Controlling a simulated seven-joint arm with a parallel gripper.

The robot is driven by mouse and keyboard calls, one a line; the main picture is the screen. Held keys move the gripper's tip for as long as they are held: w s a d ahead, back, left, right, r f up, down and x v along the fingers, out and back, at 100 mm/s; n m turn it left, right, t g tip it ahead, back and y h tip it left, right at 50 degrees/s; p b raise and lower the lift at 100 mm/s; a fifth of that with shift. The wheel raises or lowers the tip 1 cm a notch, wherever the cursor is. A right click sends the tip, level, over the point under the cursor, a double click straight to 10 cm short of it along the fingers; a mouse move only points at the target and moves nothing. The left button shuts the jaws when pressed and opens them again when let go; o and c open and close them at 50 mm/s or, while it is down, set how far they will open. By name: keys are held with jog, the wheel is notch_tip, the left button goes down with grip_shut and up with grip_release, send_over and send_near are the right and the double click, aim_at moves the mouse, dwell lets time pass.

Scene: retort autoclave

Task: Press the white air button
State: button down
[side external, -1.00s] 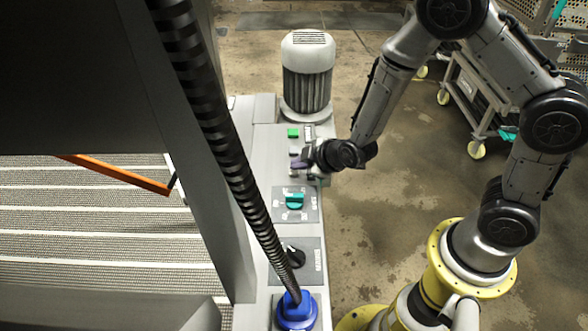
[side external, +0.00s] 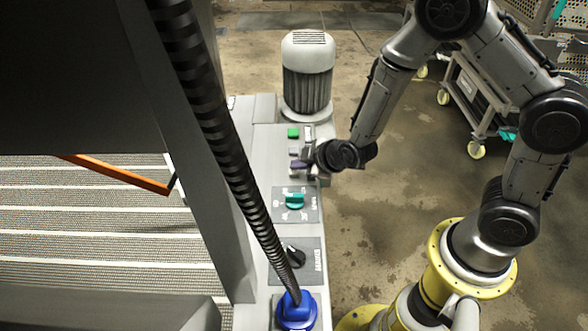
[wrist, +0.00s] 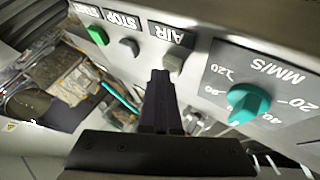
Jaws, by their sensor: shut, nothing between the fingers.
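The air button (wrist: 172,63) is a small pale grey-white button below the AIR label (wrist: 170,39) in the wrist view. My gripper (wrist: 160,74) is shut and empty, with its dark fingertips just left of and slightly below the button in that picture. I cannot tell whether they touch the panel. In the side view my gripper (side external: 299,167) is at the panel between the green button and the teal knob, and it hides the air button there.
The green START button (wrist: 97,35) and grey STOP button (wrist: 128,47) sit left of the air button. A teal knob (wrist: 248,103) is to its right. A black knob (side external: 296,256), a blue fitting (side external: 296,312) and a ribbed hose (side external: 225,150) are along the panel. A motor (side external: 307,75) stands behind.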

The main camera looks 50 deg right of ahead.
aim_at(298, 173)
jog(key=shift+r, duration=0.7)
jog(key=shift+r, duration=2.5)
